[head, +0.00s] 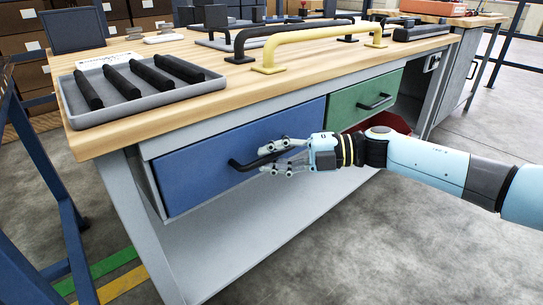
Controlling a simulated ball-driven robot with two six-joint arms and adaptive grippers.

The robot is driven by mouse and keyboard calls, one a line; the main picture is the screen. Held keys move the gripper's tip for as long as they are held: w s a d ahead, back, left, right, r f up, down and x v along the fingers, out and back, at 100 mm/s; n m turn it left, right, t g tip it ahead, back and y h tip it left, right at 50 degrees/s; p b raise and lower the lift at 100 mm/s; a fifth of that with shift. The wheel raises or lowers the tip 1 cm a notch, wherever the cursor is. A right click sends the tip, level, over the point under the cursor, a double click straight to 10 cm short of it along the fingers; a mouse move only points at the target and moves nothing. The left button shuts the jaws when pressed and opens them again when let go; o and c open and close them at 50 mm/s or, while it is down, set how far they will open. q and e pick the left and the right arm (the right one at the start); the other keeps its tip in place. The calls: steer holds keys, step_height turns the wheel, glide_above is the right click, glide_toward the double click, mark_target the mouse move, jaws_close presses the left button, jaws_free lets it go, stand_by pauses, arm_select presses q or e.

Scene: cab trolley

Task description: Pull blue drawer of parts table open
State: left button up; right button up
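The blue drawer (218,172) sits under the left part of the wooden-topped parts table (205,100), and its front looks flush with the frame. Its black bar handle (246,163) is on the front. My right gripper (270,160) is at the right end of this handle, with its fingers on either side of the bar. The fingers partly hide the handle end, and I cannot tell whether they press on it. My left gripper is not in view.
A green drawer (350,103) with a black handle is to the right. A grey tray (150,114) with several black bars lies on the tabletop, beside yellow (315,37) and black handles. A blue frame (52,200) stands at left. Floor in front is clear.

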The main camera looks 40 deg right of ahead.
jaws_close()
steer(key=shift+r, duration=0.1)
steer(key=shift+s, duration=0.1)
steer(key=s+p, duration=0.2)
steer(key=shift+s+d+r, duration=0.1)
steer(key=shift+s+r, duration=0.05)
steer(key=shift+s, duration=0.25)
arm_select(q)
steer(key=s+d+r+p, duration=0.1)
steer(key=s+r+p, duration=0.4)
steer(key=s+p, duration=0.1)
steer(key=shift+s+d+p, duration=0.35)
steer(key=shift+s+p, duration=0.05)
steer(key=shift+p, duration=0.5)
arm_select(e)
steer(key=s+d, duration=0.1)
steer(key=s, duration=1.7)
steer(key=shift+s+d, duration=0.25)
steer(key=shift+s, duration=0.05)
steer(key=o, duration=0.6)
jaws_free()
steer(key=shift+s, duration=0.1)
steer(key=shift+d+f, duration=0.1)
steer(key=shift+f, duration=0.1)
